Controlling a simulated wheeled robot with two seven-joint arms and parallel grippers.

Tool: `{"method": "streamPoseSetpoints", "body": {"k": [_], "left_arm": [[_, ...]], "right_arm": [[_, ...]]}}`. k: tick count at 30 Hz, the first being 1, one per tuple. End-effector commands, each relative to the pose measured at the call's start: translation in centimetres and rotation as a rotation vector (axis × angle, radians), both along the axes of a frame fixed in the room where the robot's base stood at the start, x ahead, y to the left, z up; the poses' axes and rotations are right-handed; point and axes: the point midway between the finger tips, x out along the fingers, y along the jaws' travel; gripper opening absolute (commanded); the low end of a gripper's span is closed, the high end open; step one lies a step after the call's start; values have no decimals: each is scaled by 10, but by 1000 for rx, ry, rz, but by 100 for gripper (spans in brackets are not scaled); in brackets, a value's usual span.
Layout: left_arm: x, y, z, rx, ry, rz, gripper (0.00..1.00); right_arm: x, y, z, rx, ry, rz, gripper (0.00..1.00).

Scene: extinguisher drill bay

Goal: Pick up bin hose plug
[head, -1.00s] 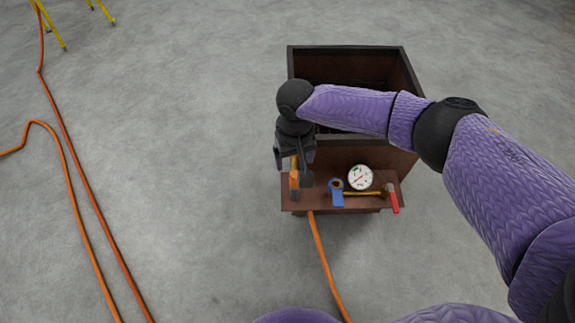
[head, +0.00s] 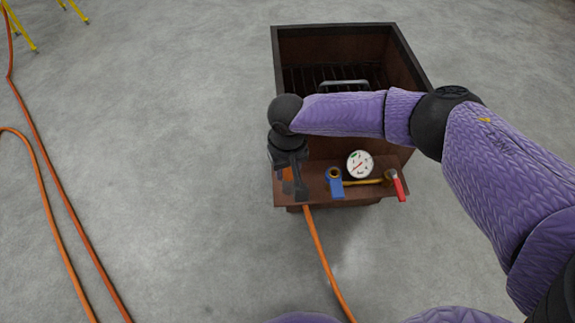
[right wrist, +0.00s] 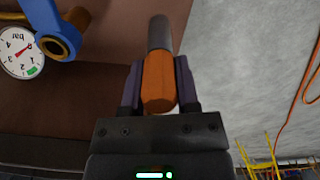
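The hose plug (right wrist: 160,82) is orange with a grey cylindrical end. In the head view the orange plug (head: 286,173) is at the left end of the bin's front shelf (head: 315,170), partly hidden by my right gripper (head: 287,180). In the right wrist view my right gripper (right wrist: 160,85) has one dark finger along each side of the orange body, both seeming to touch it. Whether the plug still rests on the shelf is not clear. My left gripper is not in view.
The brown bin (head: 345,40) stands behind the shelf. On the shelf are a round gauge (head: 360,164), a blue fitting (head: 335,185) and a red-handled valve (head: 398,186). An orange hose (head: 322,255) runs forward from the shelf. More hose (head: 55,180) lies left on open floor.

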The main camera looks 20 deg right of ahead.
Motion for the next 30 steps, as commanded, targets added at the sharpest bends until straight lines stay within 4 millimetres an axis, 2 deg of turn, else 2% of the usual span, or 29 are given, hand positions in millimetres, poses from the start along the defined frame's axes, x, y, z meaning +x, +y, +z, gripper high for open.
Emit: {"method": "streamPoseSetpoints", "body": {"k": [1,4,13,17,23,24,27,30], "left_arm": [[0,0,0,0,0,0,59],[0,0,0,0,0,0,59],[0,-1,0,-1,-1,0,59],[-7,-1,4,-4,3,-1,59],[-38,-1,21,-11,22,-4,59],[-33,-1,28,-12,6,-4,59],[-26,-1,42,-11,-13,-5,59],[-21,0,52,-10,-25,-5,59]], "right_arm": [[0,0,0,-1,0,0,22],[0,0,0,-1,0,0,0],[0,0,0,-1,0,0,0],[0,-1,7,-1,-2,0,0],[0,0,32,0,-4,-1,0],[1,0,46,0,-7,-1,0],[1,0,69,1,-9,0,0],[1,0,86,1,-7,0,0]]}}
